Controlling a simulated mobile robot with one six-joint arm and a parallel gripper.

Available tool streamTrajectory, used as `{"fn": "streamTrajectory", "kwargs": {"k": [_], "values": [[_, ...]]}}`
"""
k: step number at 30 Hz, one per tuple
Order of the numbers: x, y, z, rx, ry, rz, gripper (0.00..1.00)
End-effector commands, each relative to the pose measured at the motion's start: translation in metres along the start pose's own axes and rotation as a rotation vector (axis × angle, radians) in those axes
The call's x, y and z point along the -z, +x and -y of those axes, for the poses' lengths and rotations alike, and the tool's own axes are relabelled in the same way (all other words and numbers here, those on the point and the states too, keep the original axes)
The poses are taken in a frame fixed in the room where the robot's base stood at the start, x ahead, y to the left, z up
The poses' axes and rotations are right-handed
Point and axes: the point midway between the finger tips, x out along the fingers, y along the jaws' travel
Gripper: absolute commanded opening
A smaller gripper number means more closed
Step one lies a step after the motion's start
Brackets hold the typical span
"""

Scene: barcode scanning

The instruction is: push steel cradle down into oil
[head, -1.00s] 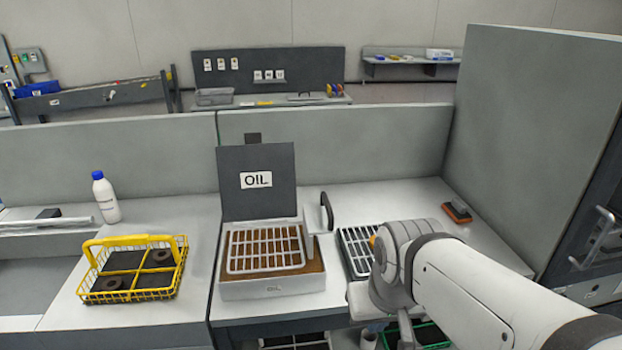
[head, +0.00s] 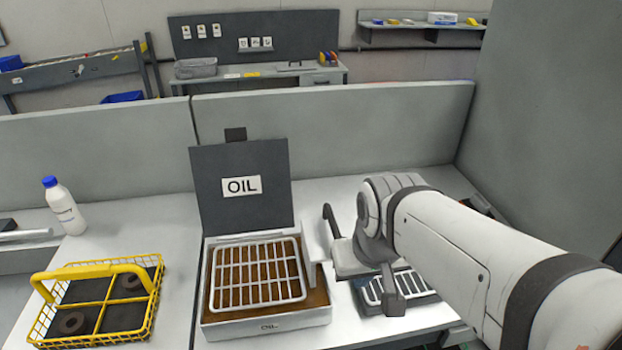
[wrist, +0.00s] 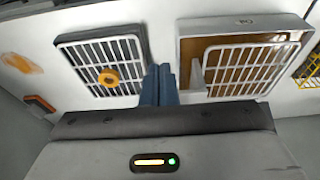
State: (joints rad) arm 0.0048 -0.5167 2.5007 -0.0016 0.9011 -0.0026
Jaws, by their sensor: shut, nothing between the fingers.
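The steel cradle (head: 257,275), a pale wire grid, sits inside the open oil tank (head: 265,328), over brown oil that shows through its bars and around it. Its exact height against the oil surface is hard to tell. In the wrist view the cradle (wrist: 243,68) is at the right, inside the tank (wrist: 243,24). My gripper (wrist: 160,75) has blue fingers pressed together and empty, showing between the tank and a second grid rack (wrist: 88,62). In the head view my arm hides the fingers; its wrist is right of the tank.
The second rack (head: 412,284) lies right of the tank, partly under my arm; an orange ring (wrist: 108,77) shows over it. A dark upright handle (head: 328,216) stands between them. A yellow basket (head: 152,312) and a white bottle (head: 65,210) are at the left.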

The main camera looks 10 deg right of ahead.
Motion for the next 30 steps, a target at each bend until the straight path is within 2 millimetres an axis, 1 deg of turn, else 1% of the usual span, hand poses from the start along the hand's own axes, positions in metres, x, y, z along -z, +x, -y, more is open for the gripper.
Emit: {"fn": "streamTrajectory", "kwargs": {"k": [4,5,8,11,15,21,25,27,30], "values": [[0.006,-0.003,0.0,0.002,0.057,0.007,0.0],[0.009,-0.004,0.004,0.004,0.083,0.012,0.0],[0.024,-0.012,0.006,0.008,0.25,0.033,0.0],[0.046,-0.022,0.006,0.006,0.497,0.065,0.0],[0.079,-0.035,0.006,-0.01,0.887,0.117,0.0],[0.123,-0.049,0.006,-0.063,1.414,0.186,0.0],[0.144,-0.054,0.006,-0.103,1.675,0.217,0.0],[0.152,-0.056,0.006,-0.121,1.776,0.228,0.0],[0.159,-0.058,0.006,-0.139,1.87,0.237,0.0]]}}
